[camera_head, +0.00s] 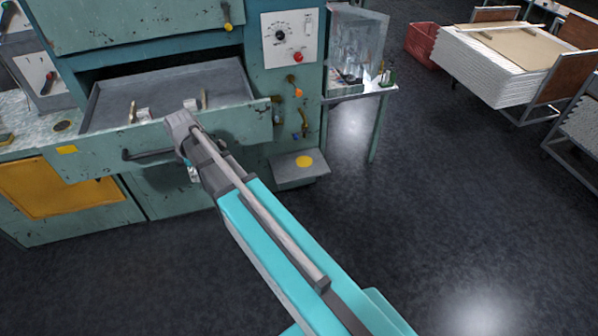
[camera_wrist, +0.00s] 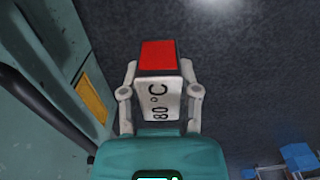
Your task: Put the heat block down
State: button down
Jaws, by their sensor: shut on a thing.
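The heat block (camera_wrist: 157,100) is red on one face, white on another with black "80°C" lettering, and has a dark band between. My gripper (camera_wrist: 158,70) is shut on it, with one finger on each side. In the camera_head view, my gripper (camera_head: 191,166) is at the front of the open drawer, beside its handle. A small white part of the heat block (camera_head: 194,175) shows there below the arm; the rest is hidden. The block is held clear of the floor.
The open grey drawer (camera_head: 225,82) holds upright metal pieces and small white pieces. Its dark handle (camera_head: 150,154) is close to my gripper. A grey step with a yellow spot (camera_head: 300,168) is to the right.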

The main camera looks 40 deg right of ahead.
jog(key=shift+f+b, duration=1.75)
jog(key=shift+f, duration=0.65)
